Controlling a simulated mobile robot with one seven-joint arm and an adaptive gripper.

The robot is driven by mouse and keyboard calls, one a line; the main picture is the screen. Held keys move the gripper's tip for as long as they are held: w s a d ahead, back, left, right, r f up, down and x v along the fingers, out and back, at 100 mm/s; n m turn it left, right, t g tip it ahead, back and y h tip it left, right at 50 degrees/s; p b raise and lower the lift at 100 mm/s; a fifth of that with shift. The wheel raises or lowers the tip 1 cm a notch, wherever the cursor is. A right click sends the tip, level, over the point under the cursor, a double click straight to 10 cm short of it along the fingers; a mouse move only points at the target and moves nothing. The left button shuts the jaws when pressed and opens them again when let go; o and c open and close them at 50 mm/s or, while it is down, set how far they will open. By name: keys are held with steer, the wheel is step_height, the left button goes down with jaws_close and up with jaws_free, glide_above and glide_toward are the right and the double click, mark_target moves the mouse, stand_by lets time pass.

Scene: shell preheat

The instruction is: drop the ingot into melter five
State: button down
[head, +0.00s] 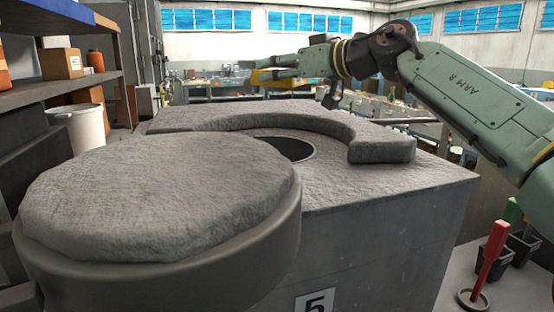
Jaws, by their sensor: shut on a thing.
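Melter five is a big grey block (385,235) with a "5" plate (316,302) low on its front. Its round dark mouth (290,149) is uncovered in the top, with a raised curved rim (385,147) behind and to the right. Its thick round lid (150,200) is swung aside to the left front and hides part of the top. My gripper (262,71) is at the end of my green arm, above and beyond the mouth, with its fingers pointing left. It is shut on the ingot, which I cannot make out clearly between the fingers.
A shelf with boxes (62,64) and a white bin (78,130) stand at the left. Red (490,255) and green (512,210) upright handles stand at the lower right. Workbenches fill the background. The air above the mouth looks clear.

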steer(key=shift+s+f, duration=0.1)
steer(key=shift+f, duration=2.8)
steer(key=c, duration=1)
jaws_free()
steer(key=shift+c, duration=0.2)
steer(key=v, duration=1.2)
steer(key=shift+f, duration=0.1)
